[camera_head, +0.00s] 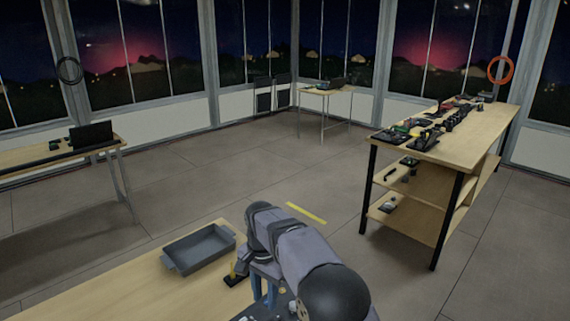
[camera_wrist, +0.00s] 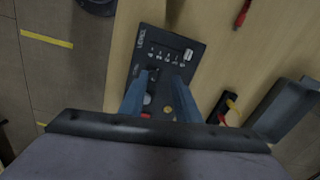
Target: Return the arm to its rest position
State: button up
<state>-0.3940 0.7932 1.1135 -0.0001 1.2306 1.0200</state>
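My gripper (camera_wrist: 162,84) shows two blue fingers in the wrist view, standing apart with nothing visible held between them. It points down over a black control panel (camera_wrist: 166,50) with small buttons and a label, lying on the wooden bench. I cannot tell the exact height of the fingertips above the panel. In the head view my arm reaches over the bench at the bottom centre, and the blue fingers of my gripper (camera_head: 264,293) show partly behind it. The arm hides part of the panel there.
A grey tray (camera_head: 200,249) stands on the wooden bench (camera_head: 130,290), left of my arm. A small black thing with a yellow part (camera_wrist: 229,106) lies between panel and tray. A red-handled tool (camera_wrist: 242,14) lies nearby. A loaded shelf table (camera_head: 460,130) stands apart at right.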

jog(key=s+d+r+n, duration=0.1)
jog(key=s+d+n, duration=0.3)
jog(key=s+d, duration=0.9)
jog(key=s+d+f+n, duration=0.1)
jog(key=s+d, duration=0.2)
jog(key=s, duration=0.4)
jog(key=s+d+f+n, duration=0.2)
jog(key=s+d, duration=0.2)
jog(key=s, duration=0.3)
jog(key=shift+s+d+f, duration=0.15)
jog(key=shift+s+d, duration=0.05)
jog(key=shift+d, duration=0.1)
jog(key=shift+f, duration=0.1)
notch_tip(320, 180, down, 37)
jog(key=b, duration=3.7)
